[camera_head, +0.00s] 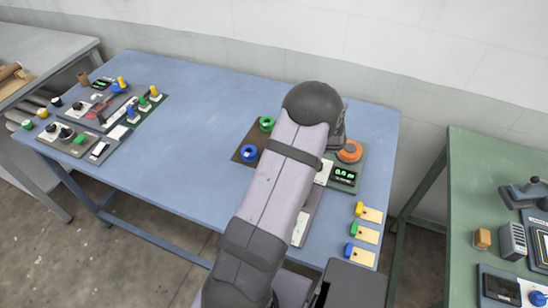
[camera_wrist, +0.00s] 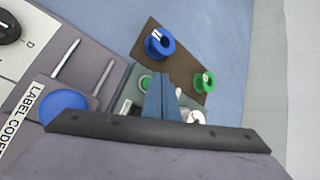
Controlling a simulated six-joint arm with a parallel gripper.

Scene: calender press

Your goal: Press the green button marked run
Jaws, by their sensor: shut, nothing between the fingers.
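In the wrist view a small round green button (camera_wrist: 144,82) with a pale ring sits on a grey-green panel (camera_wrist: 133,74), just left of my fingertips. Its marking cannot be read, so I cannot confirm it says run. My gripper (camera_wrist: 161,80) is shut and empty, its blue fingers reaching over the panel beside the button. Whether the fingers touch the panel cannot be told. The fingers hide part of the panel. In the head view my arm covers the button and gripper; the panel's lit display (camera_head: 344,175) and orange knob (camera_head: 349,151) show at its right.
A blue spool (camera_wrist: 160,42) and a green spool (camera_wrist: 204,82) stand on a brown board (camera_wrist: 150,30) close by. A label coder with a blue button (camera_wrist: 62,105) and metal rods is at left. Tagged pieces (camera_head: 367,215) lie at the table's right; the middle-left is clear.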

